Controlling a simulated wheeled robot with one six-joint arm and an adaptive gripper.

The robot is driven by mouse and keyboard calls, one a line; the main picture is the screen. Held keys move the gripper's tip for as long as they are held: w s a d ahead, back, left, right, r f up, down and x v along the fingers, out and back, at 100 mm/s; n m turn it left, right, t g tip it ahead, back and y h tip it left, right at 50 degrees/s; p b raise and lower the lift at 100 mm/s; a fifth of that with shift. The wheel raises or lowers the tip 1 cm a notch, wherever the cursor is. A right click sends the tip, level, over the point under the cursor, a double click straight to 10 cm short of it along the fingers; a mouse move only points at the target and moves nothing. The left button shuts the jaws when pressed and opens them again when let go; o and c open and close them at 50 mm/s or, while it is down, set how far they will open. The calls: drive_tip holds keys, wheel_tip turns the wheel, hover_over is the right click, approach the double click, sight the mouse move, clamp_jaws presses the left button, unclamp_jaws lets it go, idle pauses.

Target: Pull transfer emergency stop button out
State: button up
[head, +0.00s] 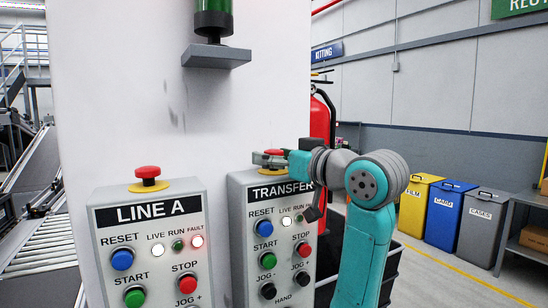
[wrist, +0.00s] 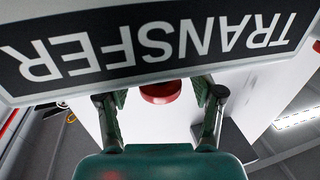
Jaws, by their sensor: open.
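The transfer box (head: 240,215) is a grey control box labelled TRANSFER on a white column. Its red emergency stop button (head: 274,152) sits on top, partly hidden by my gripper (head: 268,159). My gripper reaches in from the right at the height of the button. In the wrist view the TRANSFER label (wrist: 155,42) appears upside down. The red button (wrist: 160,93) shows between the two fingers of my open gripper (wrist: 160,100), with visible gaps on both sides. Part of the button is hidden behind the box edge.
The LINE A box (head: 150,250) stands to the left with its own red emergency stop button (head: 148,173). A grey bracket (head: 216,56) with a green lamp juts out above. A red fire extinguisher (head: 320,130) is behind my arm. Bins (head: 447,215) stand farther right.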

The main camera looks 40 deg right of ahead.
drive_tip(key=s, duration=1.1)
drive_tip(key=shift+s+a, duration=0.35)
drive_tip(key=shift+s, duration=0.05)
